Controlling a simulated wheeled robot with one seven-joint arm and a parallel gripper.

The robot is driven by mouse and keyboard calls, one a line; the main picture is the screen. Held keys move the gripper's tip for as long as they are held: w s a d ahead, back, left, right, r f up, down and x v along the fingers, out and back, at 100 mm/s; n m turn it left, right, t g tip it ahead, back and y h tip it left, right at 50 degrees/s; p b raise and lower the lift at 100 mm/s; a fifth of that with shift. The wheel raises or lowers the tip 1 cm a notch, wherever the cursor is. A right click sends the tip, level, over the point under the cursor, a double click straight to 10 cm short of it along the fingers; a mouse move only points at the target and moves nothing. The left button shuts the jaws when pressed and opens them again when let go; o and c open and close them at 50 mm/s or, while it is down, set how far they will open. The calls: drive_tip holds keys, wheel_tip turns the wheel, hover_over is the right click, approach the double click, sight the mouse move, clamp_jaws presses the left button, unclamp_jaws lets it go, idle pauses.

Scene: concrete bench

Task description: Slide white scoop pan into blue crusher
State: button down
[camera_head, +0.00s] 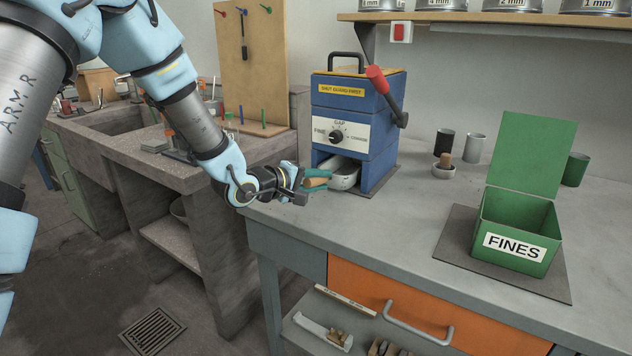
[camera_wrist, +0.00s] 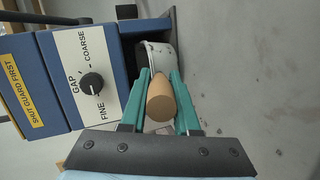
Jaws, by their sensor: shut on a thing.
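The blue crusher (camera_head: 357,110) stands on the bench with an opening low in its front; its side and dial panel also show in the wrist view (camera_wrist: 58,57). The white scoop pan (camera_head: 345,174) is at that opening, partly inside it; the crusher hides its far part. In the wrist view the pan (camera_wrist: 162,58) lies at the opening, its wooden handle (camera_wrist: 161,98) toward me. My gripper (camera_head: 318,181) is shut on the handle, its teal fingers on both sides of it in the wrist view (camera_wrist: 160,95).
A green FINES box (camera_head: 515,226) with its lid raised stands on a dark mat at the right. A mortar with pestle (camera_head: 443,168) and dark and grey cups (camera_head: 474,147) stand behind. The bench's front middle is clear. The crusher's red-gripped lever (camera_head: 377,80) sticks out above.

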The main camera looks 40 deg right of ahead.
drive_tip(key=shift+w+d+f+p, duration=0.1)
drive_tip(key=shift+w+d+p, duration=0.15)
drive_tip(key=shift+d, duration=0.8)
drive_tip(key=shift+w+d+p, duration=0.15)
drive_tip(key=shift+w+d, duration=0.15)
drive_tip(key=shift+d, duration=0.7)
drive_tip(key=c, duration=0.6)
unclamp_jaws()
drive_tip(key=shift+o, duration=0.2)
drive_tip(key=shift+a, duration=0.1)
drive_tip(key=v, duration=1)
drive_tip(key=shift+a+b, duration=0.3)
drive_tip(key=shift+b, duration=0.05)
